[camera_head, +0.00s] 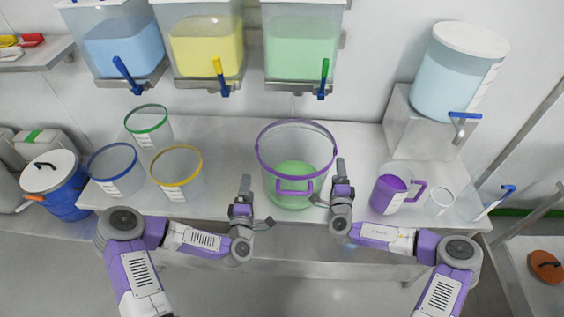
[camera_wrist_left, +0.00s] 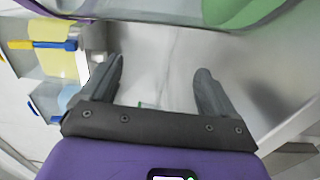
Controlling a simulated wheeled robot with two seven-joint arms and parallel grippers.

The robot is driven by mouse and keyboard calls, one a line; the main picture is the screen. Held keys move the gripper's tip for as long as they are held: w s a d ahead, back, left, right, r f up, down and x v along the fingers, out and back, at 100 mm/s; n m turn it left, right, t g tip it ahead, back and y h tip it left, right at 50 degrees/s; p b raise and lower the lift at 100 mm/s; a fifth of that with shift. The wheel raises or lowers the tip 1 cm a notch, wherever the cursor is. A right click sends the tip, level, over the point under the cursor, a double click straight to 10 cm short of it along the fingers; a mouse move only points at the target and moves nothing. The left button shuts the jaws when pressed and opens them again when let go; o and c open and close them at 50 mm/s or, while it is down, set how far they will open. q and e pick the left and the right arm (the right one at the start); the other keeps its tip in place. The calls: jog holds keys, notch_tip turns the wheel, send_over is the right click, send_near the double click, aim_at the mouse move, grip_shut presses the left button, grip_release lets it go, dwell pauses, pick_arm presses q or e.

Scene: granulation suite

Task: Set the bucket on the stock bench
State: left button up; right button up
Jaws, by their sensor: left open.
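A clear bucket (camera_head: 297,150) with a purple rim and a purple front handle stands upright on the long white bench (camera_head: 225,200), below the green dispenser. It holds green material in its lower part. My left gripper (camera_head: 254,204) is open and empty, just left of the bucket and apart from it. My right gripper (camera_head: 330,188) is close to the bucket's right side, its fingers spread; contact there is unclear. In the left wrist view, the bucket's green and purple edge (camera_wrist_left: 240,10) shows at the top, beyond the open left fingers (camera_wrist_left: 157,88).
Clear tubs with green (camera_head: 148,125), blue (camera_head: 112,170) and yellow (camera_head: 176,172) rims stand left on the bench. A purple jug (camera_head: 388,193) and a small clear cup (camera_head: 439,201) stand right. Dispensers with blue, yellow (camera_head: 207,48) and green contents hang above. Another table (camera_head: 520,255) is at far right.

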pick_arm(q)
jog(key=s, duration=0.3)
pick_arm(e)
jog(key=shift+s, duration=0.2)
jog(key=s, duration=1.1)
jog(key=shift+s, duration=0.3)
